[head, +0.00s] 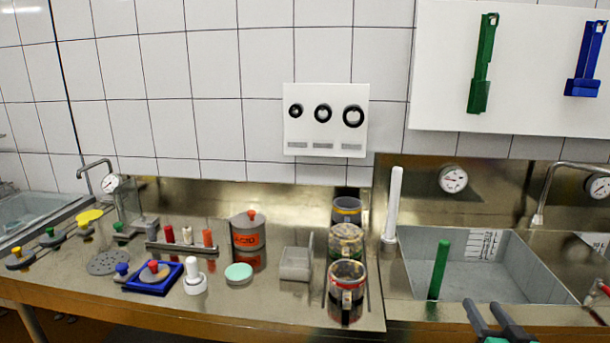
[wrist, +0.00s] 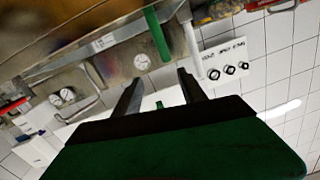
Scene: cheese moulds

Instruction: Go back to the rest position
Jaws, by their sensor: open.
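My gripper (head: 490,318) shows at the bottom right of the head view, in front of the sink. In the wrist view my gripper (wrist: 157,88) has its two dark fingers spread apart, with nothing between them. It is open and empty. The wrist view looks tilted across the sink and the wall behind it. The rest of my arm is mostly out of view.
A grey sink (head: 540,262) holds an upright green rod (head: 439,270). A white rod (head: 394,205) stands at its left rim. Glass jars (head: 347,280), a grey box (head: 296,262) and an orange-labelled canister (head: 248,240) stand on the steel counter (head: 255,312). Green (head: 482,65) and blue tools (head: 586,60) hang above.

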